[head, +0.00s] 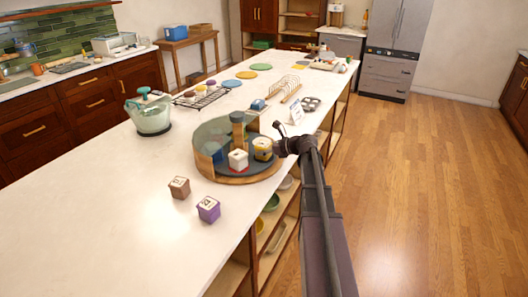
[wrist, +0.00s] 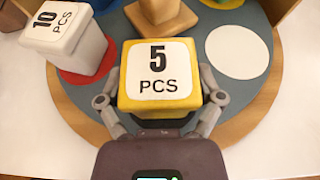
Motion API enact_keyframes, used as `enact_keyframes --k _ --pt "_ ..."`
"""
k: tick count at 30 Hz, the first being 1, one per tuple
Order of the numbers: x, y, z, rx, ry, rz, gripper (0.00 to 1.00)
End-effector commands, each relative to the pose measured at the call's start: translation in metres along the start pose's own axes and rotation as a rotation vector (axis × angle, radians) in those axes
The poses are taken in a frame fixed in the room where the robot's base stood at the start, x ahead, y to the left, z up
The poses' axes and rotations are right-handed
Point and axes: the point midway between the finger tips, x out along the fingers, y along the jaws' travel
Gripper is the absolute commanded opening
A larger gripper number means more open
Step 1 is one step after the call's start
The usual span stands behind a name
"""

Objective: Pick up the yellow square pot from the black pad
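The yellow square pot (wrist: 160,75) has a white "5 PCS" label. It is upright in the round wooden tray and also shows in the head view (head: 262,149). My gripper (wrist: 161,98) is at the pot's near side, with one finger along each side of it. Whether both fingers press on the pot, I cannot tell. The black pad is not clearly visible; a dark patch shows below the pot. In the head view my gripper (head: 281,146) comes in from the right at the pot's height.
A white "10 PCS" pot (wrist: 66,40) stands on a red pad to the left. A bare white pad (wrist: 237,52) is at right. A wooden post (head: 238,130) and a clear curved wall are close behind. Brown (head: 179,187) and purple (head: 208,209) pots stand outside the tray.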

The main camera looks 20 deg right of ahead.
Motion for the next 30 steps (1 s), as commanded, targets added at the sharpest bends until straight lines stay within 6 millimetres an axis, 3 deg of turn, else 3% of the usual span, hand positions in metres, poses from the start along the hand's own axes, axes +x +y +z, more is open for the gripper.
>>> enact_keyframes --k 1,4,19,30 --pt "0.0 0.0 0.0 0.0 0.0 0.0 0.52" --pt "0.0 0.0 0.0 0.0 0.0 0.0 0.23" --pt "-0.001 0.0 0.004 0.0 0.0 0.001 0.23" --pt "-0.01 0.0 0.026 0.0 0.0 0.0 0.23"
